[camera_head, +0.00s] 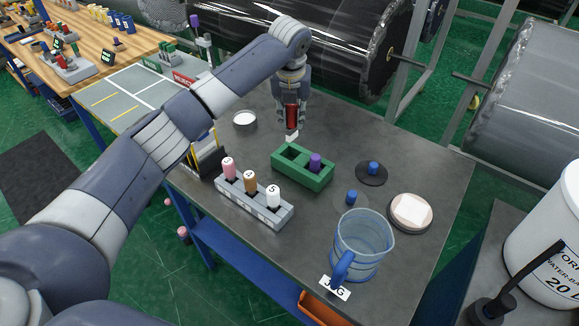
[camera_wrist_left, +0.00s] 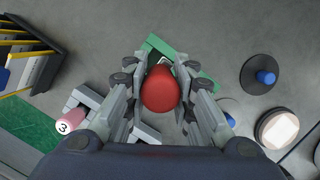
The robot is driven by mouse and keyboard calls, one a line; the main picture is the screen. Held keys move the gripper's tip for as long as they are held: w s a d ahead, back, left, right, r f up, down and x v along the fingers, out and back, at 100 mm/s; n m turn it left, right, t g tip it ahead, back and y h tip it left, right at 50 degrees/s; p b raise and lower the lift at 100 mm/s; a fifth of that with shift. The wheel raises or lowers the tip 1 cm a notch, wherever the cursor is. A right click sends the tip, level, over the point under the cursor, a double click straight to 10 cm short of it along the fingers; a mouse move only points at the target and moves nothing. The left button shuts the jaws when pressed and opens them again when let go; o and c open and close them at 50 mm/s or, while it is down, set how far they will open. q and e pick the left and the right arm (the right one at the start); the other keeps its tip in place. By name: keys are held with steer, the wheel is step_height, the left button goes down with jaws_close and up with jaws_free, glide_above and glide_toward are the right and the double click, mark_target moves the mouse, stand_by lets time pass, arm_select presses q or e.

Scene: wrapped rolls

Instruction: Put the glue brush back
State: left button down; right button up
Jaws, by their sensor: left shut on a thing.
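My left gripper (camera_head: 291,100) is shut on the red-handled glue brush (camera_head: 291,117), which hangs upright with its white tip pointing down. In the left wrist view the brush's rounded red end (camera_wrist_left: 161,88) sits between the two fingers (camera_wrist_left: 160,95). Below it is a green two-slot holder (camera_head: 303,178). Its left slot is empty and its right slot holds a purple-handled piece (camera_head: 315,162). The brush tip is above and apart from the holder, near its left slot. The fingers and brush hide part of the holder in the wrist view. My right gripper is not in view.
A grey rack (camera_head: 255,206) with pink, brown and white numbered pieces stands in front of the holder. A clear jug (camera_head: 364,246), a round dish with a white pad (camera_head: 410,212), blue-knobbed discs (camera_head: 371,173) and a small tin (camera_head: 244,121) surround it.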

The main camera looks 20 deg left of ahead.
mark_target(290, 142)
arm_select(q)
steer(key=f, duration=0.1)
steer(key=f+p, duration=0.1)
steer(key=f, duration=0.3)
steer(key=shift+a+f+p, duration=0.2)
steer(key=shift+a+p, duration=0.05)
steer(key=shift+p, duration=0.1)
step_height(290, 142, down, 4)
steer(key=shift+d+r+p, duration=0.1)
steer(key=shift+p, duration=0.5)
steer(key=shift+f, duration=0.25)
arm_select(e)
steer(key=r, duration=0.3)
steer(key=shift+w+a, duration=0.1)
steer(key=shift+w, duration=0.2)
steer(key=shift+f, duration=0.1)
arm_select(q)
steer(key=c, duration=1.3)
jaws_free()
steer(key=shift+f, duration=0.1)
steer(key=shift+c, duration=0.2)
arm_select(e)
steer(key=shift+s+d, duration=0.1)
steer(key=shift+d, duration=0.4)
